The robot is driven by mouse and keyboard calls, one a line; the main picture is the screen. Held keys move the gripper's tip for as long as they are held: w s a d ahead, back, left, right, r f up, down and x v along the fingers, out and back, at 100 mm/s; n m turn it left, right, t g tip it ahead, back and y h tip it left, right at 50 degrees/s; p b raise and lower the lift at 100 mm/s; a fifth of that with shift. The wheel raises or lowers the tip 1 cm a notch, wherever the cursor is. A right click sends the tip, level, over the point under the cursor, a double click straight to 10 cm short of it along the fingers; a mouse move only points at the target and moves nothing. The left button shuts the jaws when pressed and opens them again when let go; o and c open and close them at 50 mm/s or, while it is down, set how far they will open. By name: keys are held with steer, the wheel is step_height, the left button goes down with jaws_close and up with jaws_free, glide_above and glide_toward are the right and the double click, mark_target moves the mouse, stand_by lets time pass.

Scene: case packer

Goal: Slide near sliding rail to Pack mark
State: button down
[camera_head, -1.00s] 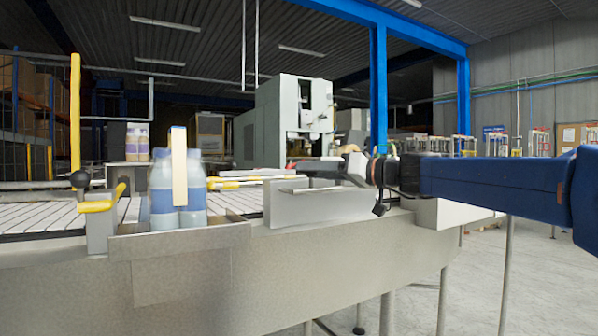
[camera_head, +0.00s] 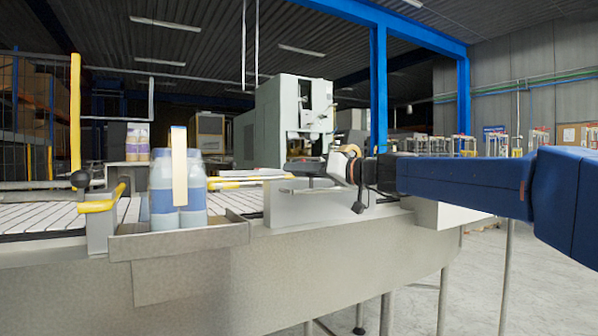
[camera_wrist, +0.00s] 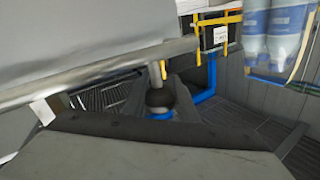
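In the head view a low pale metal rail plate (camera_head: 285,207) stands on the near edge of the machine bed. I cannot tell for certain that it is the near sliding rail. My gripper (camera_head: 309,170) reaches in from the right just above and behind this plate, partly hidden by it. In the wrist view a round silver bar (camera_wrist: 85,78) crosses diagonally, with a dark ball knob (camera_wrist: 160,97) under it. Contact between gripper and rail cannot be judged, and the finger opening does not show clearly. No Pack mark is readable.
Bottles (camera_head: 163,193) stand at the left behind a low metal tray (camera_head: 180,240), with an upright yellow strip before them. A yellow handle (camera_head: 100,205) and a black knob (camera_head: 80,179) sit further left. The slatted bed (camera_head: 40,217) lies behind. Open floor is at right.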

steer(key=shift+w+a, duration=0.55)
steer(key=shift+w, duration=0.3)
steer(key=shift+w+a, duration=0.55)
steer(key=shift+w, duration=0.3)
steer(key=c, duration=1.4)
jaws_free()
steer(key=v, duration=1.7)
steer(key=shift+d, duration=0.2)
steer(key=shift+s, duration=0.1)
